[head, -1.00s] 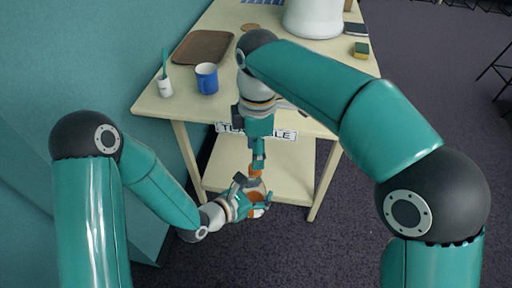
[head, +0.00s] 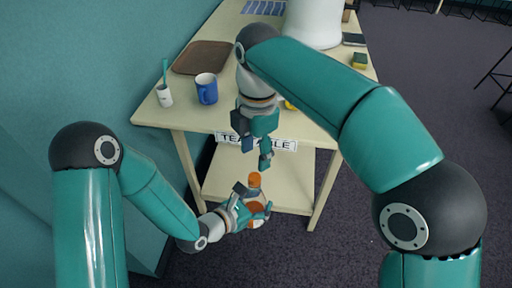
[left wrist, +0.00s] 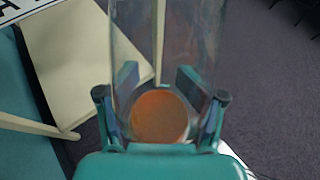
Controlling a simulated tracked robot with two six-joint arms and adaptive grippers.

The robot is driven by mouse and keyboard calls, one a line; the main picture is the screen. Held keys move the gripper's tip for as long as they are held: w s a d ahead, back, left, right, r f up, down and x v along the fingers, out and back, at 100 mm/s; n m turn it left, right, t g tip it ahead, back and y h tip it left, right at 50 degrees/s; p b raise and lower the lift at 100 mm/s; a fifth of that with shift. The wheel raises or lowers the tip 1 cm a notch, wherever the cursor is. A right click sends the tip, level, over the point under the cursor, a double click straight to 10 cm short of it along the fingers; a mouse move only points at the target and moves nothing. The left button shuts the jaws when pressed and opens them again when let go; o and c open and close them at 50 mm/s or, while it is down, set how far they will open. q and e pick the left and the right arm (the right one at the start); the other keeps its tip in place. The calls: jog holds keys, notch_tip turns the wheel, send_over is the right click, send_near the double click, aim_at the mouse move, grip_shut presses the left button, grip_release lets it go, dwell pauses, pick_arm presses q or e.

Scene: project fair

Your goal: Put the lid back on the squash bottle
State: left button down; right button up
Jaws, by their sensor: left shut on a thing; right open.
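The clear squash bottle (head: 256,195) stands roughly upright in front of the table, with orange squash low inside. My left gripper (head: 258,211) is shut around its body. In the left wrist view the bottle (left wrist: 160,45) is between the fingers (left wrist: 160,90), with orange showing at its lower end; its top is out of that view. The orange lid (head: 255,180) is at the bottle's top in the head view; I cannot tell whether it is fully seated. My right gripper (head: 265,161) is open and empty, just above the lid and apart from it.
The tea table (head: 150,110) holds a brown tray (head: 203,57), blue mug (head: 206,89), white cup with a teal brush (head: 165,96), sponge (head: 359,61) and large white object (head: 312,25). A yellow item is mostly hidden behind my right arm. The lower shelf (head: 215,187) looks clear.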

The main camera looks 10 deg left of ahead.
aim_at(255, 176)
notch_tip(255, 176, down, 7)
jog(key=shift+s+f, duration=0.15)
dwell(0.4)
grip_shut()
jog(key=m, duration=0.6)
jog(key=shift+a+m, duration=0.1)
jog(key=shift+m, duration=0.2)
jog(key=shift+o, duration=0.4)
grip_release()
